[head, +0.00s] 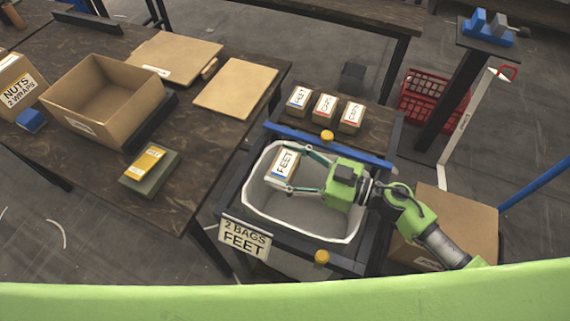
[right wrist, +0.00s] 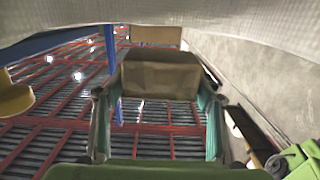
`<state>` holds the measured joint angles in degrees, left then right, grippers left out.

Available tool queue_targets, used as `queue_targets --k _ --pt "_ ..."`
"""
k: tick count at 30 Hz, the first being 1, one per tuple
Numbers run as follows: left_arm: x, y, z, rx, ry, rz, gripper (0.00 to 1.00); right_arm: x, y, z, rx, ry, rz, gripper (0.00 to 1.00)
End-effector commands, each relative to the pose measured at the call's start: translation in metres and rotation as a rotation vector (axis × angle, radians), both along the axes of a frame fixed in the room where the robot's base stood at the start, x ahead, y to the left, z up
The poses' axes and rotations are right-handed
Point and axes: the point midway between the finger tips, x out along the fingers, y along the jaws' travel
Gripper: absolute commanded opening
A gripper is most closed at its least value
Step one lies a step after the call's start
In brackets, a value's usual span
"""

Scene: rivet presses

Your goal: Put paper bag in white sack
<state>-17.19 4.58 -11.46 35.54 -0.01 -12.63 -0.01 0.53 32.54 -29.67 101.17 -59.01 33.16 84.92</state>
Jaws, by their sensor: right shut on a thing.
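The paper bag (head: 283,164), brown with a white FEET label, is over the upper left part of the white sack's opening in the head view. The white sack (head: 247,204) hangs open in a dark frame, its inside pale grey. My right gripper (head: 292,170) reaches in from the right, its long fingers on both sides of the bag. In the right wrist view the brown bag (right wrist: 160,75) sits between the fingertips, with a pale sack wall (right wrist: 270,70) beside it. I cannot tell whether the bag touches the sack. My left gripper is not in view.
A "2 BAGS FEET" sign (head: 244,238) hangs on the frame's front left. A blue bar (head: 345,150) runs behind the sack. Three small labelled bags (head: 325,106) stand beyond it. A cardboard box (head: 108,95) stands on the left table. A red crate (head: 432,98) is at right.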

Motion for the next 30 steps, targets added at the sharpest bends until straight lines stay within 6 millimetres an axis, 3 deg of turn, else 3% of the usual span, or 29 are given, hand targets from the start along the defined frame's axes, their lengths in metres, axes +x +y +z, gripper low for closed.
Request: queue_targets --k 12,13,15,25,30 --pt "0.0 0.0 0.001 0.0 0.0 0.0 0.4 0.0 0.0 -0.007 0.001 0.0 0.0 0.37" --pt "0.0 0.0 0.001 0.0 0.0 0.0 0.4 0.0 0.0 -0.007 0.001 0.0 0.0 0.67" --pt "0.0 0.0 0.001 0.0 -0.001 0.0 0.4 0.0 0.0 -0.007 0.001 0.0 0.0 0.81" --pt "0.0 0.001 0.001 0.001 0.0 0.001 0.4 0.0 0.0 -0.008 -0.001 0.0 0.0 0.81" --pt "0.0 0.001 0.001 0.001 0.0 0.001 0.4 0.0 0.0 0.008 -0.003 -0.005 0.002 0.81"
